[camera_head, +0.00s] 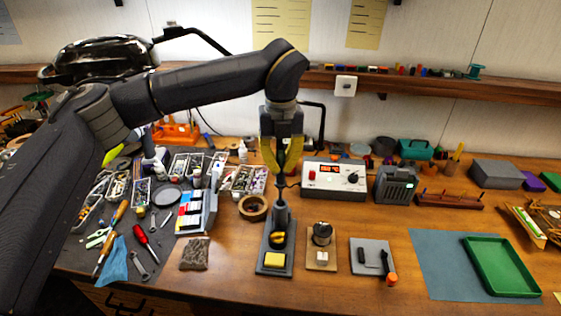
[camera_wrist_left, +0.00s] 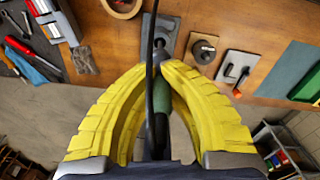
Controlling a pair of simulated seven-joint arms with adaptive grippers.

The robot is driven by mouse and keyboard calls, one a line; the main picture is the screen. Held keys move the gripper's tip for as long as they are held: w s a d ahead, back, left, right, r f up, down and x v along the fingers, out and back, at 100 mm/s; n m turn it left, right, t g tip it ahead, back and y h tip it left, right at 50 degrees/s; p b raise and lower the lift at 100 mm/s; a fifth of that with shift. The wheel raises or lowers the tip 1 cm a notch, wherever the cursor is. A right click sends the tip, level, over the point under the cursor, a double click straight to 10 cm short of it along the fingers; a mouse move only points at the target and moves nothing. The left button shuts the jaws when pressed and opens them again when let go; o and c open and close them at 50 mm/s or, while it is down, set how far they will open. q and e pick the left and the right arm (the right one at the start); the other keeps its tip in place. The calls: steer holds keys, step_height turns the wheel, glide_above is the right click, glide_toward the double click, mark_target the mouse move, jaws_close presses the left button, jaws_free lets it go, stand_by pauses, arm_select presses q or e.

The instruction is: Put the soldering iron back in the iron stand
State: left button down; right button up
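My left gripper (camera_head: 281,166) points down above the iron stand, its yellow fingers closed around the soldering iron. In the left wrist view the iron's green handle (camera_wrist_left: 161,96) lies between the fingers (camera_wrist_left: 160,70), with a dark cord alongside. In the head view the iron's thin dark lower part (camera_head: 281,187) runs down to the top of the stand's holder. I cannot tell whether its tip is inside. The iron stand (camera_head: 274,240) has a dark grey base with a yellow sponge (camera_head: 275,260). The fingers partly hide the stand in the wrist view. My right gripper is out of view.
A tape roll (camera_head: 252,208) lies left of the stand. A solder spool (camera_head: 322,234) on a wooden board stands to its right. Behind are a soldering station (camera_head: 334,179) and a grey fan box (camera_head: 395,185). A brown pad (camera_head: 194,254) lies at front left.

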mark_target(281, 184)
arm_select(q)
steer(key=shift+f, duration=3.2)
steer(key=c, duration=1)
jaws_free()
steer(key=shift+c, duration=0.2)
steer(key=shift+r, duration=4.45)
